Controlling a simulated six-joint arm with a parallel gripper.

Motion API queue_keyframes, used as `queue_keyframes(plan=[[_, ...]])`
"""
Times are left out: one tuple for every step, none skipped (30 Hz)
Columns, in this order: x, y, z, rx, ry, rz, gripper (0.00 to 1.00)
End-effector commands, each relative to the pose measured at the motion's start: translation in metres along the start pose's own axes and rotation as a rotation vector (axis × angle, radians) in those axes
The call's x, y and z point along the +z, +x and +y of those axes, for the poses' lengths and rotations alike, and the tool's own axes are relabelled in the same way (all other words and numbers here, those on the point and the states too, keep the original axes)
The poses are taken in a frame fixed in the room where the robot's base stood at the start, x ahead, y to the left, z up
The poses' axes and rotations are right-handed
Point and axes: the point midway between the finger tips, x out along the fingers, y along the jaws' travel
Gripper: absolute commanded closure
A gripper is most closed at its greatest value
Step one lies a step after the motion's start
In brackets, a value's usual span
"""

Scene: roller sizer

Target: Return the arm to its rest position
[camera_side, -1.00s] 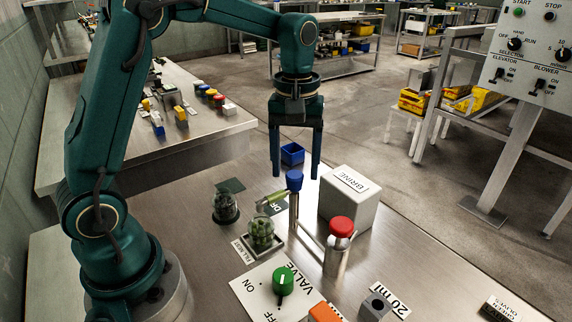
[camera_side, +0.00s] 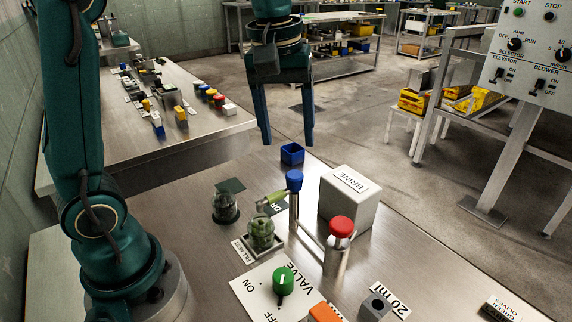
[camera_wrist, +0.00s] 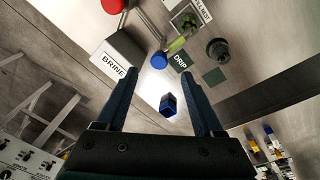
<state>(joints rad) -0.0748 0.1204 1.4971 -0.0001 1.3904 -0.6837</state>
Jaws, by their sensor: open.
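My gripper (camera_side: 287,142) is raised above the back part of the steel table, with its two blue fingers pointing down. The fingers are apart and nothing is between them. In the wrist view my gripper (camera_wrist: 160,98) also shows open and empty, with the table well below it. In the side view the fingertips show just behind and above a small blue open box (camera_side: 292,154). The blue box also shows between the fingers in the wrist view (camera_wrist: 168,104), down on the table.
A grey BRINE block (camera_side: 348,199), a blue-topped post (camera_side: 294,182), a red-capped dispenser (camera_side: 341,228), glass jars (camera_side: 262,232) and a green valve knob (camera_side: 283,280) stand on the table. A control panel (camera_side: 540,50) is at right. The space around my gripper is clear.

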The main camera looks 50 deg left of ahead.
Motion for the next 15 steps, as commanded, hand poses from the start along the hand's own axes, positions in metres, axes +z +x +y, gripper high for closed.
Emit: queue_keyframes(plan=[[0.010,-0.010,-0.005,0.025,0.029,0.029,0.31],[0.016,-0.013,-0.008,0.036,0.049,0.043,0.31],[0.023,-0.017,-0.013,0.051,0.078,0.062,0.31],[0.028,-0.019,-0.016,0.062,0.102,0.076,0.31],[0.033,-0.021,-0.019,0.073,0.127,0.091,0.31],[0.041,-0.022,-0.024,0.087,0.161,0.111,0.31],[0.046,-0.023,-0.027,0.097,0.188,0.126,0.31],[0.051,-0.023,-0.031,0.107,0.217,0.143,0.31],[0.058,-0.022,-0.035,0.119,0.256,0.163,0.31],[0.064,-0.021,-0.039,0.127,0.288,0.179,0.31],[0.069,-0.019,-0.043,0.135,0.321,0.196,0.31],[0.075,-0.016,-0.047,0.145,0.364,0.218,0.31],[0.080,-0.012,-0.051,0.150,0.398,0.233,0.31],[0.085,-0.009,-0.054,0.156,0.432,0.249,0.31],[0.090,-0.004,-0.059,0.160,0.478,0.268,0.31]])
